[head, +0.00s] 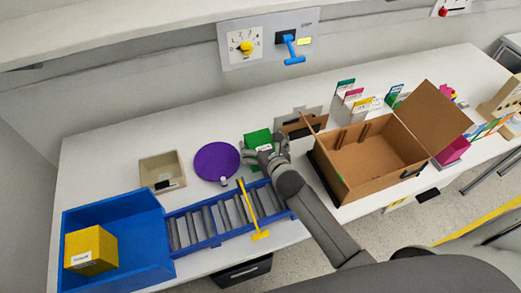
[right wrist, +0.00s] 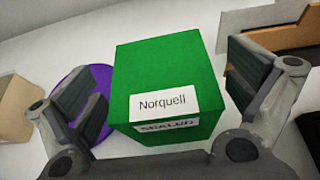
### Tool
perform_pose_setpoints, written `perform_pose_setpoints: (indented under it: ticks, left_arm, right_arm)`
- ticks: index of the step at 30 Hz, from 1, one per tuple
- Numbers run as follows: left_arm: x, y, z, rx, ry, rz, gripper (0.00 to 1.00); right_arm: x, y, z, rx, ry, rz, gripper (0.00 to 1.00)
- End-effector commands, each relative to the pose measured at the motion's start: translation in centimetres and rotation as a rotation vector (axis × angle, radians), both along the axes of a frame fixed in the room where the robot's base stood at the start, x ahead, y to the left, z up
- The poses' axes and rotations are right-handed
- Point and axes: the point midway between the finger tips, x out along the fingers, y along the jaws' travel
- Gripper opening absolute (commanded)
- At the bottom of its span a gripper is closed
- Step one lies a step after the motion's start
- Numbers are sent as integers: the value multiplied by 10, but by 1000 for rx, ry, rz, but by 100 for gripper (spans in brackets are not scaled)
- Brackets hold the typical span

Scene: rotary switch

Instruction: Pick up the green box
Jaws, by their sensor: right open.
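The green box (head: 258,138) stands on the white table, to the right of the purple disc, partly hidden by my right gripper in the head view. In the right wrist view the green box (right wrist: 165,75) sits between the two open fingers, with a white label reading "Norquell" and a second label below it. My right gripper (head: 265,155) is open. In the right wrist view its fingers (right wrist: 168,95) stand on either side of the box, with visible gaps. My left gripper is not in view.
A purple disc (head: 216,161) lies left of the box. A roller conveyor (head: 211,225) with a yellow bar runs in front, to a blue bin (head: 140,215) holding a yellow box (head: 91,250). An open cardboard box (head: 368,158) stands at right. A beige tray (head: 162,170) is at left.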

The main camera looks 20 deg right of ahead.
Motion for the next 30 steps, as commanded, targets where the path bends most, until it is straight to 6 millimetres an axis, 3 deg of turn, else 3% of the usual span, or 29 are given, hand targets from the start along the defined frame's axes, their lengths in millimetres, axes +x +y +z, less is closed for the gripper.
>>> perform_pose_setpoints:
  ticks: [2, 18, 26, 30]
  left_arm:
    - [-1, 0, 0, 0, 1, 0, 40]
    - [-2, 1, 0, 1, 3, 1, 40]
    - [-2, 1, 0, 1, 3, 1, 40]
    - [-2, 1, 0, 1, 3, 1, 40]
  right_arm:
    - [0, 0, 0, 0, 0, 0, 97]
    - [-1, 0, 0, 0, 1, 0, 29]
    - [0, 0, 4, -2, -3, 1, 29]
    - [1, -1, 21, -3, -7, 1, 29]
